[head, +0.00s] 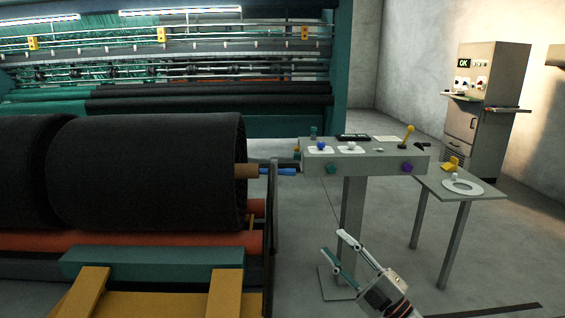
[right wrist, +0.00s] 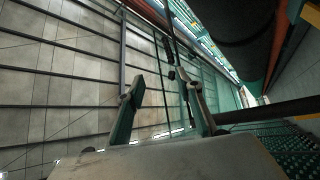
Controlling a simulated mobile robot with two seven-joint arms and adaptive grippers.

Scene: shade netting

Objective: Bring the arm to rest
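My right gripper (head: 333,241) is low in front of the control console, above the floor. Its two fingers are spread apart with nothing visible between them. In the right wrist view the fingers (right wrist: 158,80) also stand apart. A thin dark line runs from the console's front down towards the fingertips in the head view; I cannot tell what it is or whether it touches them. My left gripper is not in view.
The grey console (head: 370,160) carries knobs and a yellow lever (head: 408,134). A side table (head: 478,187) holds a white ring. A big black roll (head: 150,170) lies at left on orange rollers. A cabinet (head: 488,110) stands behind. Floor at right is mostly clear.

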